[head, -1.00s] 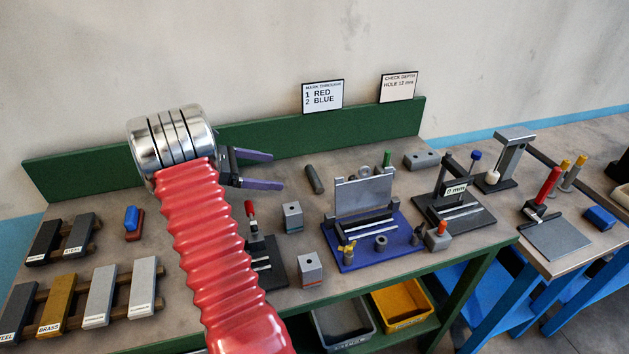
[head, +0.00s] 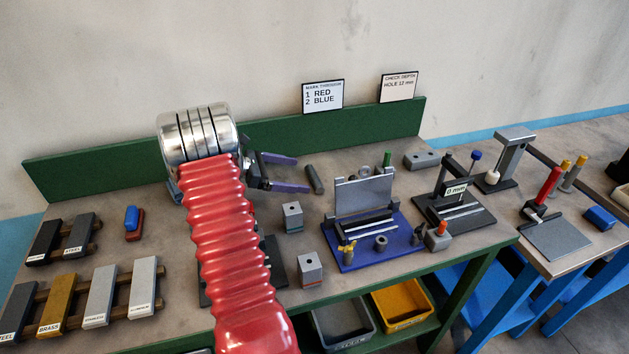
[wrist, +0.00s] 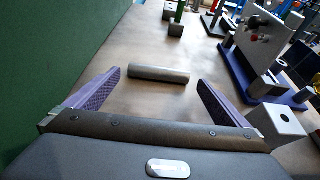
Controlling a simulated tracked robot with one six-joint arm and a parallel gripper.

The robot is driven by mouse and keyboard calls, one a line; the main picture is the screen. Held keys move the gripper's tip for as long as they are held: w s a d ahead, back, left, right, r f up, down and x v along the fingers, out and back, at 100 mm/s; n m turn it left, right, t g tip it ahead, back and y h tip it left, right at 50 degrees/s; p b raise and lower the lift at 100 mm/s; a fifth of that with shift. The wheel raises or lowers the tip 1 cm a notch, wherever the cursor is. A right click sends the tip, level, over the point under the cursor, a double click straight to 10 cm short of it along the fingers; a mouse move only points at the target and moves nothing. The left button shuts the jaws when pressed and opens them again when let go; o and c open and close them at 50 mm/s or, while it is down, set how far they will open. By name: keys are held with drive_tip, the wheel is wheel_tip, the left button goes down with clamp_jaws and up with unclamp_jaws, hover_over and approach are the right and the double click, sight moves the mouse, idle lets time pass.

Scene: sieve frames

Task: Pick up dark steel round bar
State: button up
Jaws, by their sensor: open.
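The dark steel round bar (head: 314,179) lies on the bench behind the small grey blocks, near the green back board. In the wrist view the bar (wrist: 159,73) lies crosswise just beyond the fingertips, between their lines. My gripper (head: 307,173) is open, with its two purple fingers pointing right toward the bar in the head view. In the wrist view the gripper (wrist: 150,78) has its fingers spread on either side, with nothing between them. The bar is apart from both fingers.
A grey block with a hole (head: 292,216) stands in front of the bar, and it also shows in the wrist view (wrist: 272,124). A blue-based fixture (head: 370,240) stands to the right. The green back board (wrist: 45,60) is close on the left in the wrist view.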

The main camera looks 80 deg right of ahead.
sight(312, 177)
drive_tip(key=shift+s+d+f, duration=0.1)
drive_tip(key=shift+s+d, duration=0.05)
drive_tip(key=shift+s, duration=0.05)
drive_tip(key=shift+x, duration=2.5)
drive_tip(key=shift+c, duration=0.5)
drive_tip(key=shift+f, duration=0.1)
drive_tip(key=c, duration=1.1)
wheel_tip(312, 177, up, 10)
drive_tip(key=shift+r, duration=0.1)
